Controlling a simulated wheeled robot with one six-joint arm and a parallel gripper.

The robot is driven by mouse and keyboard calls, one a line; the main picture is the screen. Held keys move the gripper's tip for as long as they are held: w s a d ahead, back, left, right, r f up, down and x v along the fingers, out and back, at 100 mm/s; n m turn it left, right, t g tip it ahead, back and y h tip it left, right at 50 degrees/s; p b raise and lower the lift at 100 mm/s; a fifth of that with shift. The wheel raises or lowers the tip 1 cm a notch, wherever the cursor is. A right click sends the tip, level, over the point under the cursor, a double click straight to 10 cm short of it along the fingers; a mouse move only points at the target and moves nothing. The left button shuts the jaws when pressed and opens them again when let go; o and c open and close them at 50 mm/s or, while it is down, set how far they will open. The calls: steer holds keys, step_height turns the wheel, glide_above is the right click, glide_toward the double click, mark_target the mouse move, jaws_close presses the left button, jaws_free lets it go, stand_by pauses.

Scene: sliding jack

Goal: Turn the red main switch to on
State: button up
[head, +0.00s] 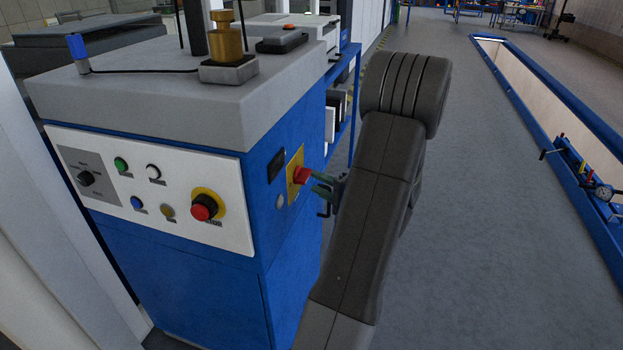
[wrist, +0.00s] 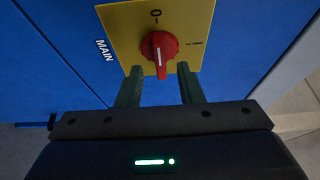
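The red main switch (wrist: 160,47) is a round knob on a yellow plate (wrist: 120,22) marked MAIN on the blue cabinet's side. Its white line stands vertical in the wrist view, in line with the 0 mark; another mark sits to the right of the knob. The switch also shows in the head view (head: 302,175). My gripper (wrist: 159,70) is open, its two green fingers pointing at the knob, with the tips around its near edge. Whether they touch it I cannot tell. In the head view my gripper (head: 322,187) is partly hidden by my arm.
The cabinet's white front panel (head: 150,190) carries a red stop button (head: 203,207), small coloured buttons and a black selector. A brass-coloured cylinder (head: 227,40) stands on its grey top. A blue-edged pit (head: 540,90) lies to the right, with clear floor between.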

mark_target(308, 178)
steer(key=shift+x, duration=1.65)
jaws_close()
